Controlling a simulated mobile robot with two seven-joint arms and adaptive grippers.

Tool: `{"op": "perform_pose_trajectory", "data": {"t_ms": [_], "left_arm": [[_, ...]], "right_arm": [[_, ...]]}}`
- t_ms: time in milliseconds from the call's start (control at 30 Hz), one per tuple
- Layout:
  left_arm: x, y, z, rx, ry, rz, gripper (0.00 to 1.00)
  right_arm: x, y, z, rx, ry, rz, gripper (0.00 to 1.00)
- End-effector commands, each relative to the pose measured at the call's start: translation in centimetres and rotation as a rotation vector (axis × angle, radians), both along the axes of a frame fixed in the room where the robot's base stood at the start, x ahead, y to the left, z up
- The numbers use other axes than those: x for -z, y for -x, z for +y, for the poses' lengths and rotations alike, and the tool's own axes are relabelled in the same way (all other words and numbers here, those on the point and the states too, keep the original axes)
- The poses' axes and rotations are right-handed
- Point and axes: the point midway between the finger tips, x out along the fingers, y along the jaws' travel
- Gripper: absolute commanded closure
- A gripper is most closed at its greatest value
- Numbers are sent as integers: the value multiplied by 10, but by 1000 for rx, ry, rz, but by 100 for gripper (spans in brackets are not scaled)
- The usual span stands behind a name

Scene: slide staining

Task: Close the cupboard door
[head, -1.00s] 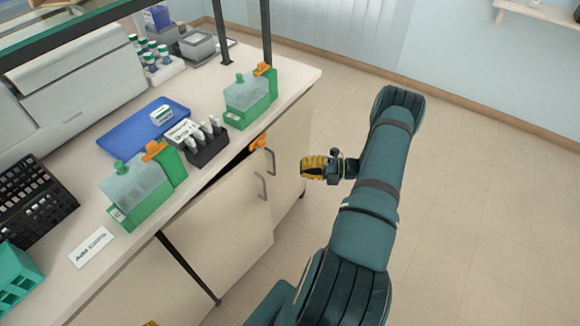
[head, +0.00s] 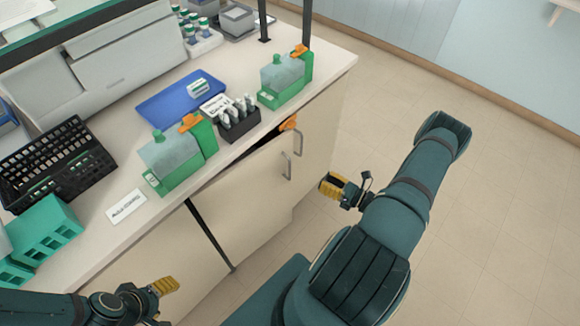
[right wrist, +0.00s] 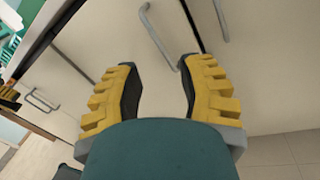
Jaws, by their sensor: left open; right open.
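The cream cupboard door (head: 235,205) under the counter stands slightly ajar, with a dark gap along its top edge. Its metal handle (head: 286,166) is near its right edge. A neighbouring door (head: 318,130) with its own handle (head: 298,142) is to the right. My right gripper (head: 333,187) is open and empty, in front of the doors and apart from the handles. In the right wrist view, a handle (right wrist: 158,36) shows beyond the gap between the open fingers (right wrist: 160,95). My left gripper (head: 165,286) is at the lower left, in front of the cupboards.
The counter (head: 95,240) carries green staining boxes (head: 180,165), a dark slide holder (head: 238,125), a blue tray (head: 180,98) and a black rack (head: 60,165) close above the doors. The floor (head: 480,200) at right is clear.

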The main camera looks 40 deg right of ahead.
Motion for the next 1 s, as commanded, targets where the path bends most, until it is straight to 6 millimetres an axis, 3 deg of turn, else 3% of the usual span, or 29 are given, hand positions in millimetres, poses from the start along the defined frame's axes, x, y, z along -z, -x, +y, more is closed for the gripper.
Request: {"op": "perform_pose_trajectory", "data": {"t_ms": [200,467,667,1000], "left_arm": [[-8,-1,0,-3,0,-1,39],[-9,-1,0,-3,0,-1,39],[-8,0,0,-3,0,-1,39],[-4,1,0,1,0,2,39]], "right_arm": [[10,7,20,87,270,-34,61],[14,4,27,110,377,-42,61],[14,-24,32,108,376,-44,61],[14,-89,40,108,376,-44,61]]}}
